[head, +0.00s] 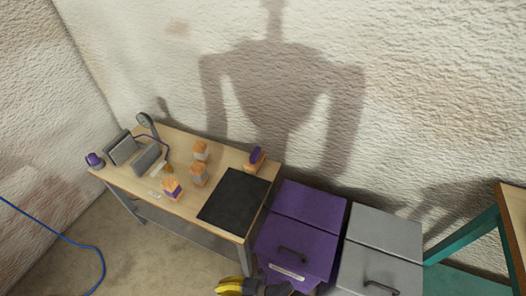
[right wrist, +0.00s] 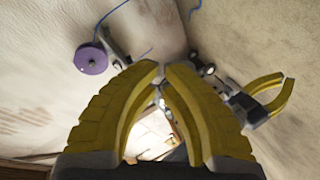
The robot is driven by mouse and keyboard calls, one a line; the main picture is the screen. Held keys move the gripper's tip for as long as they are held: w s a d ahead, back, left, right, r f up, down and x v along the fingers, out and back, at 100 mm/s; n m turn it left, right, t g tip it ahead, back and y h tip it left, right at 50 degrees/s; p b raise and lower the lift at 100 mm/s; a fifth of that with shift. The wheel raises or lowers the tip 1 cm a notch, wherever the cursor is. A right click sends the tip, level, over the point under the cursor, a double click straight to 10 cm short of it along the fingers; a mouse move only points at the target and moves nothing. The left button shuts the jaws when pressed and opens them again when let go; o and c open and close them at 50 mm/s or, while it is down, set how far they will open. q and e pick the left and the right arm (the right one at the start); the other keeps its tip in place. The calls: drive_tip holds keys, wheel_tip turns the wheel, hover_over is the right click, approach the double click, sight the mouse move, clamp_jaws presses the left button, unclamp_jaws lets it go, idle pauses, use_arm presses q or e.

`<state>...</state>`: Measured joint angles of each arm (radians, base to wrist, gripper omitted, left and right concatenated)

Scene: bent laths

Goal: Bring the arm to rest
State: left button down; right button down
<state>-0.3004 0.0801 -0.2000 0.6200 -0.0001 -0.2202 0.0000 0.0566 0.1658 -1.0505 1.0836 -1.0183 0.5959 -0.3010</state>
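My right gripper (head: 222,288) shows at the bottom edge of the head view, in front of the table and the purple cabinet, partly cut off by the frame. In the right wrist view its two yellow fingers (right wrist: 161,68) lean together with their tips almost meeting, and nothing is held between them. My left gripper (right wrist: 287,78) shows only in the right wrist view, at the right, small and away from the right one. Its fingers curve toward each other; how far they are closed is unclear. Nothing shows between them.
A purple cabinet (head: 310,204) and a grey cabinet (head: 385,232) stand right. A blue cable (head: 62,238) crosses the left.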

drive_tip(key=d+f+m+t+h, duration=0.4)
drive_tip(key=d+f+m+h, duration=0.5)
drive_tip(key=d+f+m, duration=0.95)
drive_tip(key=s+d+f+m+g+h, duration=0.2)
drive_tip(key=s+d+f, duration=0.2)
drive_tip(key=s+d, duration=0.7)
drive_tip(key=s+d+f+m+g+h, duration=0.3)
drive_tip(key=s+d+f, duration=0.1)
drive_tip(key=s+d, duration=0.7)
drive_tip(key=shift+s+f+h, duration=0.3)
drive_tip(key=shift+s, duration=0.3)
